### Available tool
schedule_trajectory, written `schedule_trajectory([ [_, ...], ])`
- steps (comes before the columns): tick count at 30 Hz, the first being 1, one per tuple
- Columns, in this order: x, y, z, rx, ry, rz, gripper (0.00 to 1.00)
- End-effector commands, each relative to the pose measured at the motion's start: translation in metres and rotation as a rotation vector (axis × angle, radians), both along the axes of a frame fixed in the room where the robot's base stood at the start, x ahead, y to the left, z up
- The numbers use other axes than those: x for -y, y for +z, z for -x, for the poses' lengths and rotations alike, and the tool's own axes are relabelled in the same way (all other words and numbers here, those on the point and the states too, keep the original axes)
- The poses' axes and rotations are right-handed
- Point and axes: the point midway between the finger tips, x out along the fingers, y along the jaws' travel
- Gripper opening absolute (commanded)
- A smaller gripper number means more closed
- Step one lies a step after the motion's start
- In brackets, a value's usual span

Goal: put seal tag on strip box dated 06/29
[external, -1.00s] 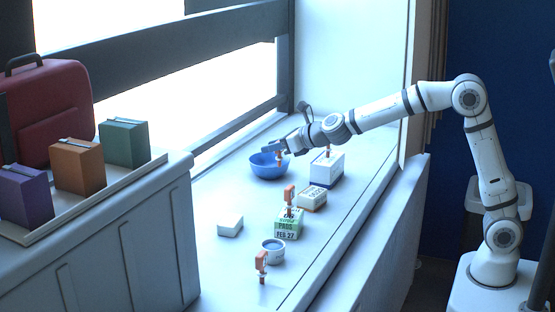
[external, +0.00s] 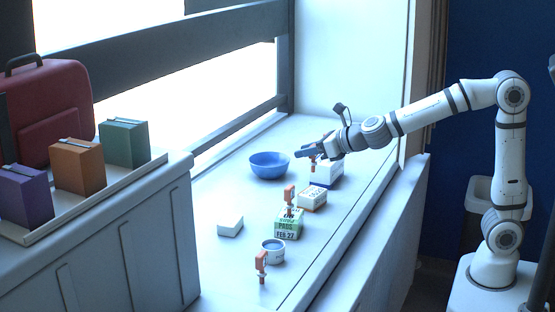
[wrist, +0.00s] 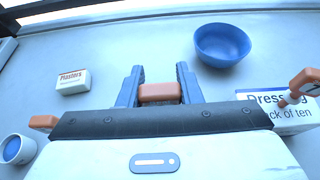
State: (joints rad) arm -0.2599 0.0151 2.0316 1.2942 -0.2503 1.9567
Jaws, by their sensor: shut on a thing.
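My gripper (external: 314,152) is shut on an orange seal tag (external: 313,166), held in the air in front of the white-and-blue dressing box. In the wrist view the orange tag (wrist: 158,92) sits between the two blue fingers. A small cream box (external: 312,198) with dark print stands nearer the camera than my gripper; it may be the strip box, but I cannot read its date. In the wrist view I cannot make it out. A green-and-white box (external: 289,226) reads "PADS FEB 27" and has an orange tag (external: 290,194) on top.
The dressing box (wrist: 262,98) has an orange tag (wrist: 304,82) by it. A blue bowl (external: 269,166), white plasters box (external: 230,226), cup (external: 273,256) and another orange tag (external: 262,262) share the counter. The counter's left side is mostly clear.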

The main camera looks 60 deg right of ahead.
Motion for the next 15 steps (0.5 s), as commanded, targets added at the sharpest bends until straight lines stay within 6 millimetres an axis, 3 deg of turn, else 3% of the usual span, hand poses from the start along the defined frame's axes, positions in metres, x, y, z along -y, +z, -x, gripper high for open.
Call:
schedule_trajectory([
  [1, 0.0, -0.013, 0.0, 0.0, 0.001, 0.002, 0.11],
  [15, 0.0, -0.058, 0.0, 0.0, 0.0, 0.0, 0.11],
])
